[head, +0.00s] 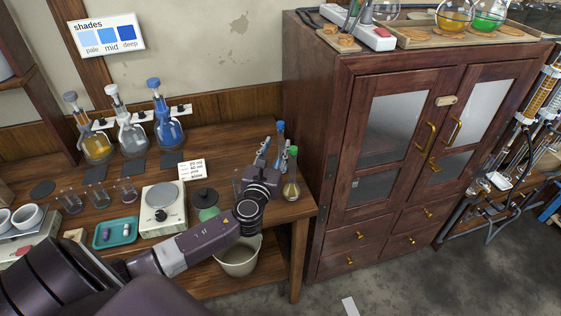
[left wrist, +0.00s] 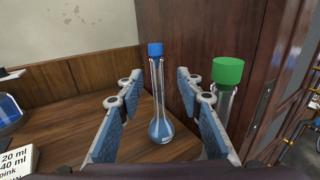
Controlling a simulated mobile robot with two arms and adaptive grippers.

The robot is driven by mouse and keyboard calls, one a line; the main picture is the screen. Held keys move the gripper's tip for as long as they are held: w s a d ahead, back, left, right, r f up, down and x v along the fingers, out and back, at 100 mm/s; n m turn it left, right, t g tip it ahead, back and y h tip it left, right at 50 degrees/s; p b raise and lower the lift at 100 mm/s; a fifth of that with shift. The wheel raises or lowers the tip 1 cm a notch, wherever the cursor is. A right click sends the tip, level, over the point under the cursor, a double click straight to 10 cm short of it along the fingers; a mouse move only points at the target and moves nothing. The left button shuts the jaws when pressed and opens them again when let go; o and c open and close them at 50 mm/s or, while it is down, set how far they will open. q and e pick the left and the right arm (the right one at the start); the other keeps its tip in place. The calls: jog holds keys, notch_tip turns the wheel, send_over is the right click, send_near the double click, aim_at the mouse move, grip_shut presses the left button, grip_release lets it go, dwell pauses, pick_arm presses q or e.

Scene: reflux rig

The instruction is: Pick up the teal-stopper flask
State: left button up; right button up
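My left gripper (head: 268,156) is open above the right end of the wooden bench. In the left wrist view, its two fingers (left wrist: 158,92) stand on either side of a slim flask with a blue stopper (left wrist: 156,50) and blue liquid, which stands upright farther ahead. In the head view, this blue-stopper flask (head: 280,130) is partly hidden behind the gripper. A flask with a green stopper (head: 292,178) and yellowish liquid stands just right of the gripper; it shows outside the right finger in the left wrist view (left wrist: 227,72). I cannot tell which stopper counts as teal. My right gripper is out of view.
A tall wooden cabinet (head: 325,180) stands close on the right. Left on the bench are a dark-capped green bottle (head: 206,205), a white hotplate (head: 163,212), a teal tray (head: 116,243) and a label card (head: 192,169). A bucket (head: 238,262) is below the bench front.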

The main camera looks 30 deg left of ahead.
aim_at(280, 134)
pick_arm(q)
jog(key=x, duration=0.3)
jog(key=p+x, duration=0.1)
jog(key=x, duration=0.2)
jog(key=shift+a, duration=0.3)
jog(key=shift+w+a, duration=0.15)
jog(key=shift+w, duration=0.35)
jog(key=shift+c, duration=0.3)
grip_shut()
